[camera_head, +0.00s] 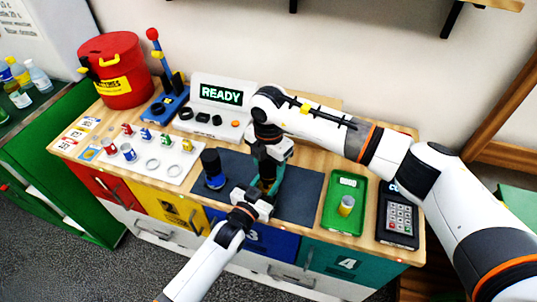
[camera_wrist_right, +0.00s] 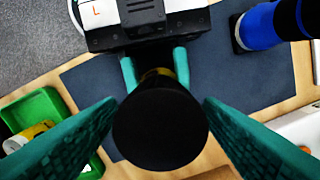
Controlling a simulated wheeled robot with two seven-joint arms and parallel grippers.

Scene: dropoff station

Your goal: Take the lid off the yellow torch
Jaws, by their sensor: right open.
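The yellow torch stands upright, its black lid (camera_wrist_right: 160,130) facing the right wrist camera and a little of its yellow body (camera_wrist_right: 160,74) showing behind. The left gripper (camera_head: 262,190), marked L in the right wrist view, has its teal fingers (camera_wrist_right: 154,70) on both sides of the body and appears closed on it. The right gripper (camera_head: 266,160) points down from above. Its fingers are open, one on each side of the lid, with gaps visible. In the head view the grippers hide most of the torch.
A blue torch (camera_head: 214,180) with a black top stands left on the dark mat (camera_head: 303,190). A green tray (camera_head: 345,226) holds a small yellow-labelled cylinder (camera_head: 346,206). A keypad (camera_head: 398,215) lies at right. A READY display (camera_head: 221,95) stands behind.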

